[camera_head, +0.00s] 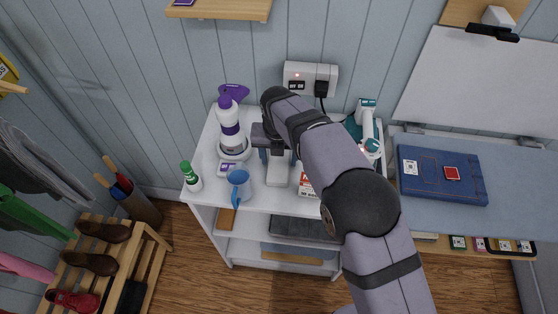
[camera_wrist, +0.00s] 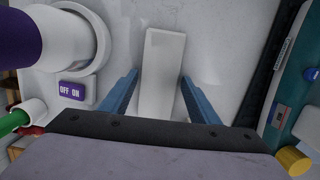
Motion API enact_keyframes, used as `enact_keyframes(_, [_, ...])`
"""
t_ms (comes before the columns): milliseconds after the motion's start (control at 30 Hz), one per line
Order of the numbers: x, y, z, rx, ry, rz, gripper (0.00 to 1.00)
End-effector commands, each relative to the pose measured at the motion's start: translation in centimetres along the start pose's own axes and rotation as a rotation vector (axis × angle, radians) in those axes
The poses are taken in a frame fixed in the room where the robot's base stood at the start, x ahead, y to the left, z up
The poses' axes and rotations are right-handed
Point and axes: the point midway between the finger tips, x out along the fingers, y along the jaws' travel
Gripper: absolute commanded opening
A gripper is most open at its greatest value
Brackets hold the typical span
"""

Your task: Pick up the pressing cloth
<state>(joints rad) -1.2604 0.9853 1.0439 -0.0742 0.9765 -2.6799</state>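A pale grey-white, narrow rectangular piece (camera_head: 278,172) lies on the white shelf top; it looks like the folded pressing cloth, though I cannot be sure. In the wrist view the same piece (camera_wrist: 164,52) runs lengthwise between my two blue fingers. My gripper (camera_head: 277,156) is above the shelf top at the far end of the piece. In the wrist view my gripper (camera_wrist: 160,76) is open, with a gap on each side of the piece. My arm hides part of the shelf top to the right.
A purple-and-white bottle (camera_head: 229,118), a blue mug (camera_head: 239,184) and a green-capped bottle (camera_head: 191,177) stand left. A red-and-white box (camera_head: 306,184) and a teal-and-white iron (camera_head: 367,128) are right. A socket (camera_head: 300,76) is on the wall behind.

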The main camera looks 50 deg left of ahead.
Motion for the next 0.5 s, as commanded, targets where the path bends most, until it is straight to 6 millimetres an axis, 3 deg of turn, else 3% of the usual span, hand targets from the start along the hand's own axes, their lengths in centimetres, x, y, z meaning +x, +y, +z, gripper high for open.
enact_keyframes(33, [-0.02, 0.0, 0.0, 0.0, 0.0, 0.0, 0.42])
enact_keyframes(100, [-0.02, 0.0, 0.0, 0.0, 0.0, 0.0, 0.26])
enact_keyframes(133, [-0.02, 0.01, -0.01, 0.0, 0.0, 0.0, 0.24])
enact_keyframes(500, [-0.51, 0.04, 0.12, 0.0, -0.001, 0.001, 0.24])
